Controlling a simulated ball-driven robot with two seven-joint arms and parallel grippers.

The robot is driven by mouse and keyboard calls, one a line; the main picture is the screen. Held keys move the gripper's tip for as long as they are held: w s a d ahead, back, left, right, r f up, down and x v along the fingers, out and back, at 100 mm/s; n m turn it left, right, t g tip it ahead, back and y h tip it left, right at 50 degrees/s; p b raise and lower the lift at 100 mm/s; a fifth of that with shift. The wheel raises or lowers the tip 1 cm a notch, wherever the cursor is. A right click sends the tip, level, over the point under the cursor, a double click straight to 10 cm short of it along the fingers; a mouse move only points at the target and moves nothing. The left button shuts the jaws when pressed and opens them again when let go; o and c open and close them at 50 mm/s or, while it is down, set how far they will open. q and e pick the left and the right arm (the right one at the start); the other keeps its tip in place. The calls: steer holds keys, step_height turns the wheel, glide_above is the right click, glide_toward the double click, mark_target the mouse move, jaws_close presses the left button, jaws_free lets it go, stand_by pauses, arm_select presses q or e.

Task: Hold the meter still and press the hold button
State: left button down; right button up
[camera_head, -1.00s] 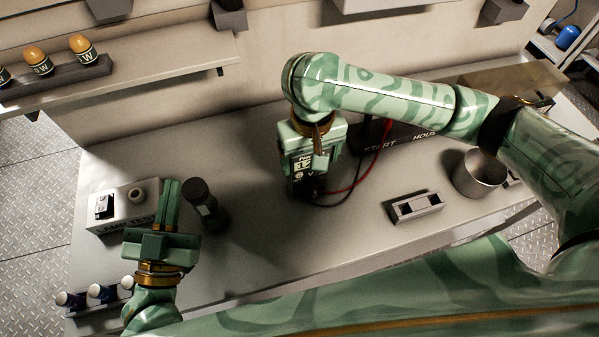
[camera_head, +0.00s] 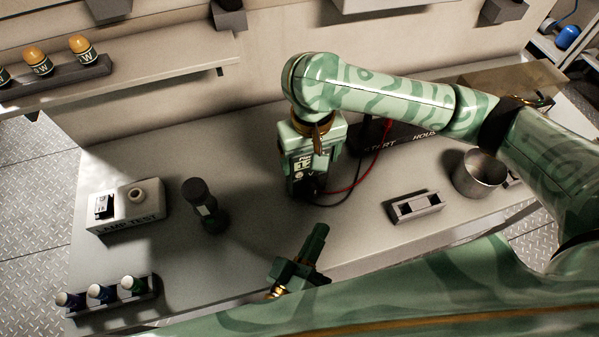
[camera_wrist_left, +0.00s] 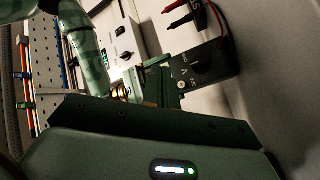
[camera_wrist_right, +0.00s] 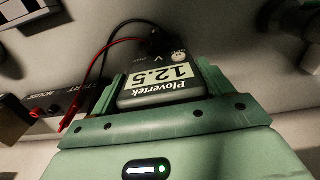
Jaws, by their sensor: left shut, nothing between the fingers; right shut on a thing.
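The meter (camera_head: 300,170) is a dark handheld box near the middle of the bench. In the right wrist view the meter (camera_wrist_right: 160,88) shows a display reading 12.5 and the name Plovertek. My right gripper (camera_head: 318,152) is shut on the meter from above. My left gripper (camera_head: 318,231) is shut and empty, below and in front of the meter in the head view, apart from it. In the left wrist view the meter face (camera_wrist_left: 205,68) shows a pale round control and a V mark. I cannot tell which part is the hold button.
Red and black leads (camera_head: 357,178) run from the meter toward a START HOUSE panel (camera_head: 410,136). A grey holder (camera_head: 415,207) and metal cup (camera_head: 478,177) are right. A dark cylinder (camera_head: 206,207), LAMP TEST box (camera_head: 150,212) and rack (camera_head: 118,304) are left.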

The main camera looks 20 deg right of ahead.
mark_target(299, 175)
arm_select(q)
steer(key=shift+w, duration=0.15)
steer(key=w, duration=0.8)
steer(key=shift+w+a, duration=0.3)
steer(key=shift+w, duration=0.1)
stand_by(1.7)
steer(key=shift+w, duration=0.3)
steer(key=shift+w+a, duration=0.1)
steer(key=shift+w, duration=0.25)
stand_by(0.6)
steer(key=shift+s, duration=0.8)
steer(key=shift+s, duration=0.1)
